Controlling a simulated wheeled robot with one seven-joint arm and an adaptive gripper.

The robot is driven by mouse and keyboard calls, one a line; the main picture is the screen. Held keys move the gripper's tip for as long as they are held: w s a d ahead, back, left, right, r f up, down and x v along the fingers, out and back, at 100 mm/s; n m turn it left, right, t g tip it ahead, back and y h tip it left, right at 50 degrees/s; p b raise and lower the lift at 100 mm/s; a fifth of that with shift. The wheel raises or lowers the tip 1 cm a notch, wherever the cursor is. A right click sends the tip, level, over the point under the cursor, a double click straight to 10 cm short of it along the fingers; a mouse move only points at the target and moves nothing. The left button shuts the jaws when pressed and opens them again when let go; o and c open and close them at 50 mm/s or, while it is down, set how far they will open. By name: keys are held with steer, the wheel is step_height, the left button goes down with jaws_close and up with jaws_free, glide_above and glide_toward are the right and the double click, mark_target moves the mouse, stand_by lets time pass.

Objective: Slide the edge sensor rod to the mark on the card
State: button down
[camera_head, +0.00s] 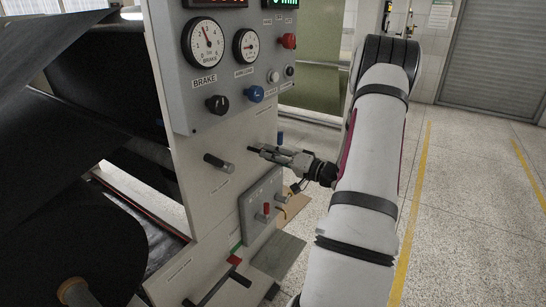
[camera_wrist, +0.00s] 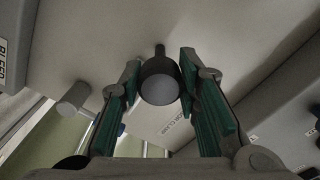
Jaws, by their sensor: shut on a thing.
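My gripper (camera_head: 259,149) reaches in from the right to the pale machine side panel, below the blue knob. In the wrist view its green-padded fingers (camera_wrist: 161,85) are shut around a dark round-ended knob (camera_wrist: 158,83) on a thin stem. A partly hidden label (camera_wrist: 182,120) ending in "CLAMP" is behind it. Low on the panel, a dark bar (camera_head: 215,288) runs out near a small red piece (camera_head: 234,260) and a green mark (camera_head: 237,247). I cannot tell for sure which part is the edge sensor rod or the card.
A grey rod handle (camera_head: 219,162) sticks out left of my gripper. A lower plate (camera_head: 249,214) carries small red-topped controls. The grey control box (camera_head: 225,75) with gauges and knobs is above. A large dark roll is at left; open floor is at right.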

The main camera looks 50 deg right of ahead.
steer(key=shift+w+a+r+p, duration=0.1)
steer(key=shift+w+p, duration=0.45)
steer(key=shift+w, duration=0.35)
steer(key=c, duration=1.2)
jaws_free()
steer(key=shift+s+d+f, duration=0.1)
steer(key=shift+s+d, duration=0.1)
steer(key=shift+s, duration=1.85)
steer(key=shift+s+d+f, duration=0.1)
steer(key=shift+s+d, duration=0.05)
steer(key=shift+s, duration=1.85)
steer(key=shift+s+d+f, duration=0.1)
steer(key=shift+s+d, duration=0.1)
steer(key=shift+s, duration=1.85)
